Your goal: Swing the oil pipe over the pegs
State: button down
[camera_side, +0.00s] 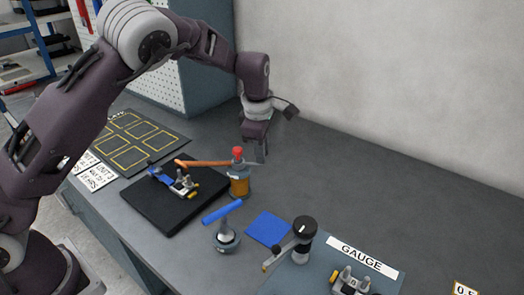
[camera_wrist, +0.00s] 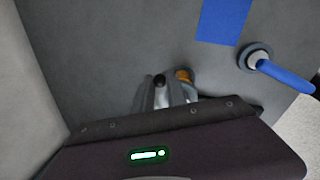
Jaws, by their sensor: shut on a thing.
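The copper-orange oil pipe (camera_side: 208,163) runs out to the left from the top of an oiler (camera_side: 239,183) with an amber body and red knob. Its far end is above the black mat, near a small block with silver pegs (camera_side: 181,184); from this angle I cannot tell whether it is right over them. My gripper (camera_side: 261,156) points down just right of the oiler, shut on a thin dark handle that sticks out on that side. In the wrist view the gripper (camera_wrist: 165,92) shows a dark tip between its fingers, and the amber oiler (camera_wrist: 183,75) partly shows behind them.
The black mat (camera_side: 150,205) lies left of the oiler. A blue-handled lever (camera_side: 222,212) stands in front, beside a blue square (camera_side: 269,229). A black-and-silver gauge device (camera_side: 302,240) is at front right. The bench at back right is clear.

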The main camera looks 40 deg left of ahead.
jog(key=shift+a, duration=0.1)
jog(key=c, duration=1.3)
grip_release()
jog(key=shift+c, duration=0.2)
notch_tip(320, 180, up, 7)
jog(key=s, duration=0.1)
jog(key=shift+d, duration=0.25)
jog(key=shift+s+r, duration=0.1)
jog(key=shift+s, duration=0.05)
jog(key=s+a+r+m+t+h, duration=0.1)
jog(key=s+r+m, duration=0.45)
jog(key=s, duration=0.25)
jog(key=s+a+r+m+h, duration=0.2)
jog(key=s+r+m, duration=0.2)
jog(key=s+r, duration=0.3)
jog(key=s+f+m+t+y, duration=0.2)
jog(key=s+m, duration=1)
jog(key=s, duration=0.8)
jog(key=shift+a+f+t, duration=0.2)
jog(key=shift+f+t, duration=0.1)
jog(key=shift+f, duration=0.4)
